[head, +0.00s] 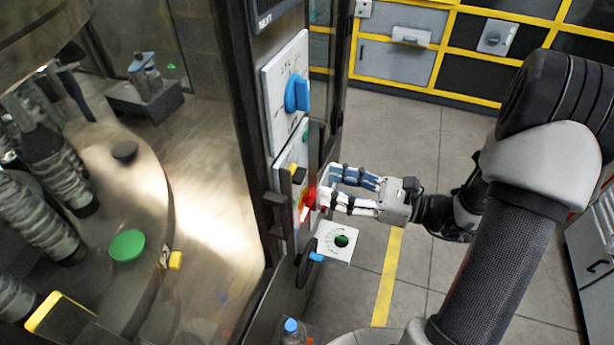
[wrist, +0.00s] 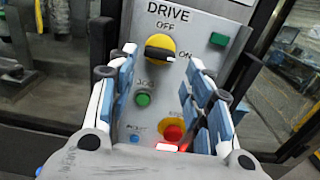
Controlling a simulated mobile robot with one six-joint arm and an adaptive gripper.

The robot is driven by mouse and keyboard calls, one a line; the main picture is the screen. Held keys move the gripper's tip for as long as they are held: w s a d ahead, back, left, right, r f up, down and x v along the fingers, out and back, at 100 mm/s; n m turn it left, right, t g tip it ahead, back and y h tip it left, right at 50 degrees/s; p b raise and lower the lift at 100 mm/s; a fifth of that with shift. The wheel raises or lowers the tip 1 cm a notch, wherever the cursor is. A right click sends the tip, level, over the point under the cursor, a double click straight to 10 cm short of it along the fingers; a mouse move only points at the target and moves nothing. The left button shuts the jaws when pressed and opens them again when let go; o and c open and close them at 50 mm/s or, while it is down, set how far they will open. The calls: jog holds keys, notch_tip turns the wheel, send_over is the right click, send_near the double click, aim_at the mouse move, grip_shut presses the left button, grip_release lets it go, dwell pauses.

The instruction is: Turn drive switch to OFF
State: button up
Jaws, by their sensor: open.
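The drive switch (wrist: 160,47) is a yellow round knob with a black handle, under the DRIVE label in the wrist view. OFF is marked above it and ON to its right. The handle lies nearly level, its pale-marked end toward ON. In the head view the switch (head: 298,172) shows edge-on and partly covered. My gripper (head: 328,188) is open and empty, facing the panel. In the wrist view my gripper (wrist: 162,65) has its fingers on either side of the switch's column; I cannot tell any contact with it.
Below the switch are a green button (wrist: 143,99), a small blue light (wrist: 135,138) and a red button (wrist: 172,133) close to the fingers. A blue knob (head: 297,93) is on the panel above. A handwheel (head: 306,262) and a white dial plate (head: 338,243) stick out below.

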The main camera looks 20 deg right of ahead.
aim_at(304, 177)
jog(key=x, duration=0.7)
jog(key=shift+d, duration=0.1)
jog(key=shift+c, duration=0.6)
jog(key=c, duration=0.6)
